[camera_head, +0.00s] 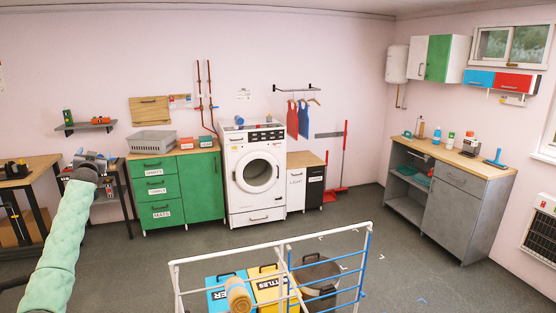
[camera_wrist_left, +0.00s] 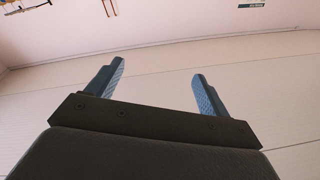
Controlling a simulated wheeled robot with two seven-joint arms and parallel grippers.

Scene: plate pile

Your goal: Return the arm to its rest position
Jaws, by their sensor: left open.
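My left arm (camera_head: 62,235) comes in from the lower left in the head view, covered in a pale green sleeve. My left gripper (camera_head: 92,157) is at its far end, raised in front of the back wall at the left. In the left wrist view its two blue-grey fingers (camera_wrist_left: 155,85) stand well apart with nothing between them. No plates are clearly visible in either view. My right gripper is not in view.
A white rail frame (camera_head: 228,252) with bins (camera_head: 268,287) stands front centre. A green cabinet (camera_head: 161,190), a washing machine (camera_head: 254,172) and a white-and-black cabinet (camera_head: 297,190) line the back wall. A grey counter (camera_head: 450,205) is right. A dark table (camera_head: 40,165) is left. Floor between is clear.

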